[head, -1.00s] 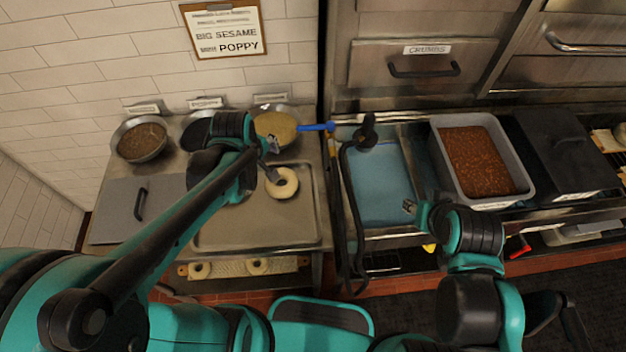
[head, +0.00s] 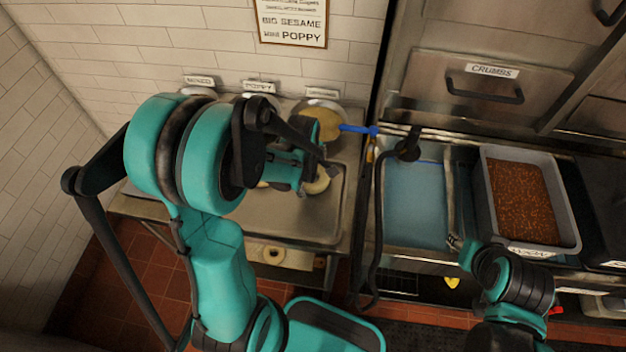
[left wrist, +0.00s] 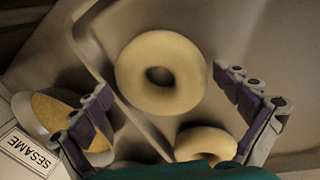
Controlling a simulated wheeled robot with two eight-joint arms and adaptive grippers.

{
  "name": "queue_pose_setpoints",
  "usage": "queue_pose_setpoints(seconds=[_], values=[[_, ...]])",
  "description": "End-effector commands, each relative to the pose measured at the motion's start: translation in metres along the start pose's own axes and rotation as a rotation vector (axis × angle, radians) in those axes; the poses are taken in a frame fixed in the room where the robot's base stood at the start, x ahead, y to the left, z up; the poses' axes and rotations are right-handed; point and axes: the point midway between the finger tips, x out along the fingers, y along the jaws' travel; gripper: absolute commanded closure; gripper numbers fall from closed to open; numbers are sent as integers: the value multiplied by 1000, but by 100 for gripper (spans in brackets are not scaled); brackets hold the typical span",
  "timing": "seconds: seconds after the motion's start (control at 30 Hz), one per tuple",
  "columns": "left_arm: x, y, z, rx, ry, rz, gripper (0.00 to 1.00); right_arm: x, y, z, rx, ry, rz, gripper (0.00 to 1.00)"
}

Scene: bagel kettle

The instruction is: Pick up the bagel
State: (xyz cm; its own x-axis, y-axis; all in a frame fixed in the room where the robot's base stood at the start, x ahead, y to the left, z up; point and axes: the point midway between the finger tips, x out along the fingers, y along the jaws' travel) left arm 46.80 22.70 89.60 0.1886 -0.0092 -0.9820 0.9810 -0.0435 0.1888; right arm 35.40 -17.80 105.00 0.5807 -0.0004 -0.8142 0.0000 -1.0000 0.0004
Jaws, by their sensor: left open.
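A pale, plain bagel (head: 318,184) lies on the metal tray (head: 290,215), near its back right part, partly covered by my left gripper (head: 312,168). In the left wrist view a whole bagel (left wrist: 133,72) shows between the open fingers of my left gripper (left wrist: 162,82), which do not visibly touch it. A second bagel (left wrist: 205,138) sits lower in that view, partly cut off by a teal part of my arm. My right gripper (head: 456,242) is small and mostly hidden by its own wrist, near the blue basin's front right corner.
A bowl of sesame (head: 318,120) stands behind the tray and also shows in the left wrist view (left wrist: 55,112). A blue-handled tool (head: 358,129) reaches from it towards the blue basin (head: 415,205). A crumb-filled tub (head: 522,200) stands right.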

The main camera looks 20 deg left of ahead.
Motion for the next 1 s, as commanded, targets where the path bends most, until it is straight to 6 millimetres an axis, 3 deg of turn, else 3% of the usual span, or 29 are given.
queue_pose_setpoints(seconds=[0.17,0.33,0.73,0.87,1.0], values=[[-1,0,0,1,0,0,0,-1,0,-1,0,0,0,60],[-1,0,0,1,0,0,45,-1,0,-1,0,0,0,60],[-4,0,0,1,0,-2,45,-2,0,-2,0,0,0,60],[-16,2,0,1,0,-1,64,-7,0,-5,0,0,0,60],[-41,7,0,1,0,-1,64,-16,0,-12,0,0,0,60]])
